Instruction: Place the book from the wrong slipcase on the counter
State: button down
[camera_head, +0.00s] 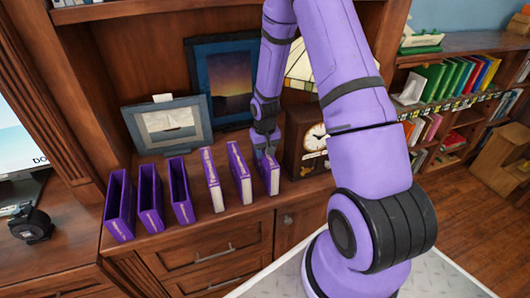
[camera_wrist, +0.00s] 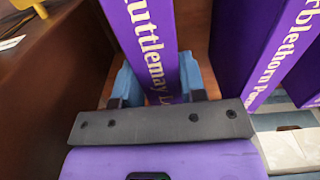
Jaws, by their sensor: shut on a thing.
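My gripper (camera_head: 265,150) is at the top of the rightmost purple book (camera_head: 272,178) in a row on the wooden counter (camera_head: 215,233). In the wrist view its two blue fingers (camera_wrist: 158,82) are shut on both sides of a purple volume (camera_wrist: 146,35) lettered "uttlemay L". Whether the fingers hold the book alone or a slipcase around it is unclear. Two more purple volumes with white page edges, one (camera_head: 213,182) and another (camera_head: 240,175), stand to its left. Three hollow purple slipcases, the left (camera_head: 120,208), middle (camera_head: 150,198) and right (camera_head: 181,190), stand further left, upright.
A mantel clock (camera_head: 309,140) stands close to the right of the held volume. Two framed pictures, a sailboat (camera_head: 168,124) and a sunset (camera_head: 228,80), lean behind the row. In the wrist view a volume lettered "blethorn Pa" (camera_wrist: 262,50) stands close on the right.

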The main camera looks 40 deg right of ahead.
jog(key=shift+f, duration=0.35)
jog(key=c, duration=0.7)
grip_release()
